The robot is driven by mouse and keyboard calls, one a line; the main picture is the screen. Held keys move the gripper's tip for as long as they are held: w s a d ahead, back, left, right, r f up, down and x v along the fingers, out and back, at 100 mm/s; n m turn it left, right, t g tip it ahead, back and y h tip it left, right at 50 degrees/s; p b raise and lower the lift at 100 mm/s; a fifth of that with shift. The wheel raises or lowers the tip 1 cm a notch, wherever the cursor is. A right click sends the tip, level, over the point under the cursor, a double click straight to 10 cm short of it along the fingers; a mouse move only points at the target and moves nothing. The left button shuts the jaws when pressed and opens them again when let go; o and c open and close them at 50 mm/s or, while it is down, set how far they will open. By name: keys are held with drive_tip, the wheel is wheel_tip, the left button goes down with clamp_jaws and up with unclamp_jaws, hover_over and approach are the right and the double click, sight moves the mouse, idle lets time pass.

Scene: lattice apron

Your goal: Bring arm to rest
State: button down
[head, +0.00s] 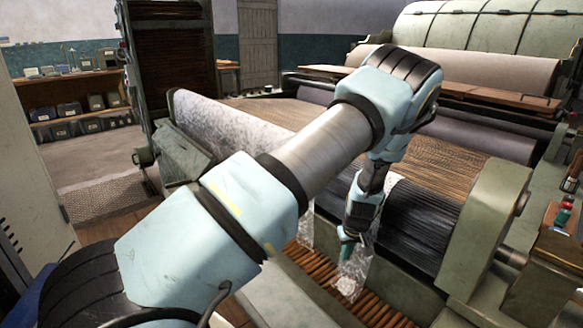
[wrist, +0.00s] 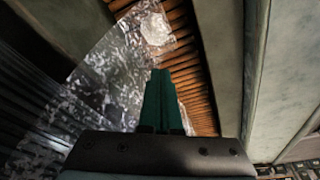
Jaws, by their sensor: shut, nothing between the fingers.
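My gripper (head: 346,250) points down in the head view, with green fingers at the end of my pale blue arm. In the wrist view my gripper (wrist: 161,76) shows its green fingers together and empty. A clear, crinkled sheet or strip (wrist: 108,78) lies beyond and to the left of the fingers. It also shows below the gripper in the head view (head: 348,284). I cannot tell whether the fingertips touch it.
A slatted wooden apron (head: 375,302) runs beneath the gripper. A dark ribbed roller (head: 415,222) and a green-grey machine housing (head: 485,230) stand close to the right. A pale roll (head: 225,130) lies behind my arm. Shelves (head: 70,105) stand at the far left, with open floor before them.

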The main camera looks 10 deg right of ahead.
drive_tip(key=w+a+r+g+p, duration=0.1)
drive_tip(key=a+r+p, duration=0.1)
drive_tip(key=a+r, duration=1.55)
drive_tip(key=s+a+r, duration=0.6)
drive_tip(key=a+r, duration=0.1)
drive_tip(key=a, duration=0.2)
drive_tip(key=s+a+r+m+p, duration=0.1)
drive_tip(key=s+a+r, duration=0.5)
drive_tip(key=a, duration=0.3)
drive_tip(key=shift+r, duration=0.35)
drive_tip(key=shift+d, duration=0.1)
